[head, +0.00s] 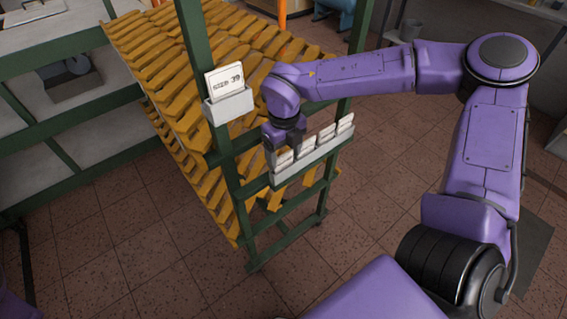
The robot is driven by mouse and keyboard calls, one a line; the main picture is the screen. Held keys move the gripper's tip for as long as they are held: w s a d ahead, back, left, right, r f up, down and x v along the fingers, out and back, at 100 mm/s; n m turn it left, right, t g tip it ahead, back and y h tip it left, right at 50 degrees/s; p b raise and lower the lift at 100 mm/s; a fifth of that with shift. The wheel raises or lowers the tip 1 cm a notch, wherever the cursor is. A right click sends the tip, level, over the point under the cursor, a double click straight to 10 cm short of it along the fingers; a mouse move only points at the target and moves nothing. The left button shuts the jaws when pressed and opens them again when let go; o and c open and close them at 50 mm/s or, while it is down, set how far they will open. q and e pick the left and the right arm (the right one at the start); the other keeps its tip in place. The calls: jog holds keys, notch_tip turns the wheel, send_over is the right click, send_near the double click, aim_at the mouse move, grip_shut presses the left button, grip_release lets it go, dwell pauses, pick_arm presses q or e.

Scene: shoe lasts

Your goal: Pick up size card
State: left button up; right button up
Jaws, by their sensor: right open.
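A white size card (225,78) reading "SIZE 39" stands in a small grey holder (230,107) on the rack's green post. A longer grey tray (312,161) on the rack's end frame holds several white cards in a row, such as the card at its right end (345,123). My right gripper (284,148) points down over the left part of this tray, close to the cards there, and is open. Its fingers partly hide those cards, and I cannot tell whether it touches one. My left gripper is out of view.
A green-framed rack (196,60) carries rows of yellow-orange shoe lasts (150,45) behind the card holders. Green-edged shelving (60,135) stands at the left. The tiled floor (140,255) in front of the rack is clear.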

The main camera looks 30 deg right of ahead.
jog(key=shift+f, duration=0.1)
jog(key=c, duration=0.7)
